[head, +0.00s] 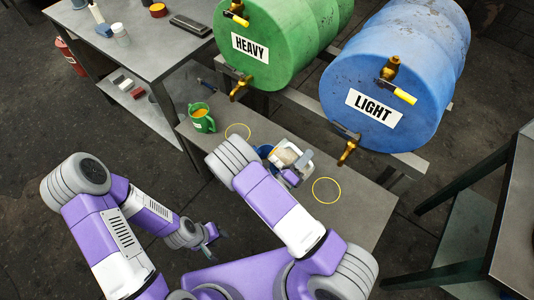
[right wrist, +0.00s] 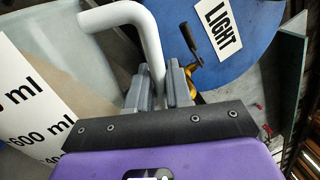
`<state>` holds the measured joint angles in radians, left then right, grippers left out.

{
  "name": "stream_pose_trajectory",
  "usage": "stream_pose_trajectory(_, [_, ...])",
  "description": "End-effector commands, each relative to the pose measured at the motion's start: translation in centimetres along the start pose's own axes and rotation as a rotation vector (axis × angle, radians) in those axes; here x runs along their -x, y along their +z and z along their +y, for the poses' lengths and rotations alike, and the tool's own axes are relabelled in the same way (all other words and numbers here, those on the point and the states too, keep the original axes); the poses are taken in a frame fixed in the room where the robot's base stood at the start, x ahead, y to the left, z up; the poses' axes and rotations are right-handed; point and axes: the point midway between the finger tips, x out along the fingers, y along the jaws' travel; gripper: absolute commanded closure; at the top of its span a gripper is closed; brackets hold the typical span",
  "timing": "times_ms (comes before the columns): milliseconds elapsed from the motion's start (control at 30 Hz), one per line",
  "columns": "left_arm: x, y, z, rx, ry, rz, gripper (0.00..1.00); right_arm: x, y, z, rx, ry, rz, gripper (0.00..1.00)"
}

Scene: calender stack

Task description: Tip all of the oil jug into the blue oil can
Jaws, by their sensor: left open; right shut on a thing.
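The oil jug (head: 293,155) is a pale see-through vessel above the bench, beside and partly over a blue thing. My right gripper (head: 291,177) is shut on its white handle, which shows in the right wrist view (right wrist: 150,35) with the ml label (right wrist: 30,100). Tan content shows low in the jug there; how much, and whether any flows, I cannot tell. The blue thing, which looks like the blue oil can (head: 265,151), is mostly hidden behind my right arm and the jug. My left gripper (head: 213,243) is open and empty, low left of the bench.
A green can (head: 203,122) stands on the bench's left end. Two yellow rings (head: 326,190) mark the bench top. The green HEAVY drum (head: 265,40) and blue LIGHT drum (head: 405,70) lie behind with brass taps. A side table (head: 140,50) holds small items.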

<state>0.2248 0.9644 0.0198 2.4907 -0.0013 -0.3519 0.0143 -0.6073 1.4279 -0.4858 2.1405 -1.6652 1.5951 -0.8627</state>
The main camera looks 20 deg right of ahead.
Motion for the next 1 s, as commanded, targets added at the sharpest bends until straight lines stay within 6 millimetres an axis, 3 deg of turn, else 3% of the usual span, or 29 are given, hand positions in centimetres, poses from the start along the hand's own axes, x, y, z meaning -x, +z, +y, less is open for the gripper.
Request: stream_pose_trajectory(1000, [0.06, 0.00, 0.02, 0.000, 0.000, 0.000, 0.57, 0.00, 0.98, 0.06, 0.089, -0.003, -0.019, 1.00])
